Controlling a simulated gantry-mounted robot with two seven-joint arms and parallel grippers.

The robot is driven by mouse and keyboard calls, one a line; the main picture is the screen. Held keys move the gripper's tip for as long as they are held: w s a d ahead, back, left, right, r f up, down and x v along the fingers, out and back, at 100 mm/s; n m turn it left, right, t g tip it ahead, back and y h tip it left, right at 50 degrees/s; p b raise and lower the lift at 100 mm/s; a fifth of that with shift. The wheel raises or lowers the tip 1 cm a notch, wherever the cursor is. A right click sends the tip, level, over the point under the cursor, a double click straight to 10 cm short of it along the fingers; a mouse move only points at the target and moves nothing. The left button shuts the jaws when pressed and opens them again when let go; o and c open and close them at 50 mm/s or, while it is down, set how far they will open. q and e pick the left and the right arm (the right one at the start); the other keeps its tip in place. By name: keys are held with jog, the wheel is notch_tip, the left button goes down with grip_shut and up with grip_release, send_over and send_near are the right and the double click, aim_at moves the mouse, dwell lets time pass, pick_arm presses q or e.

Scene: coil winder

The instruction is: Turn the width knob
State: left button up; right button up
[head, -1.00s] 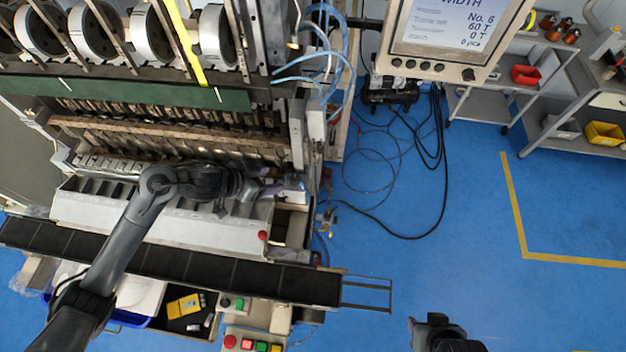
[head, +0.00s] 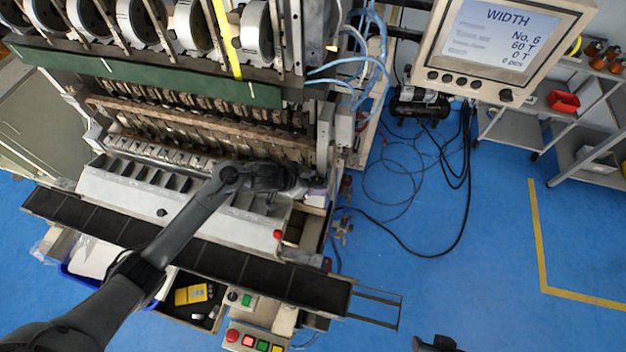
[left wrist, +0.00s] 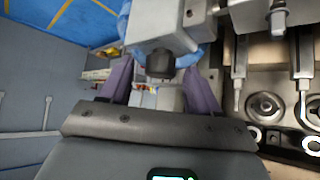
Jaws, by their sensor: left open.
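A dark round knob (left wrist: 160,63) on a pale metal block (left wrist: 165,25) shows in the left wrist view. My left gripper (left wrist: 160,78) is open, with one purple finger on each side of the knob. Gaps show between the knob and both fingers, so I see no contact. In the head view my left gripper (head: 312,186) is at the right end of the machine, where the knob is hidden or too small to make out. The screen (head: 505,35) at upper right reads WIDTH. My right gripper (head: 435,344) is barely in view at the bottom edge.
The machine's metal parts (left wrist: 270,100) stand close to the right of my left fingers. A dark slatted belt (head: 200,250) runs along the machine's front. A push-button box (head: 255,338) is below it. Cables (head: 465,190) lie on the blue floor at right.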

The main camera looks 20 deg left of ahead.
pick_arm(q)
jog(key=c, duration=1)
jog(key=shift+c, duration=0.2)
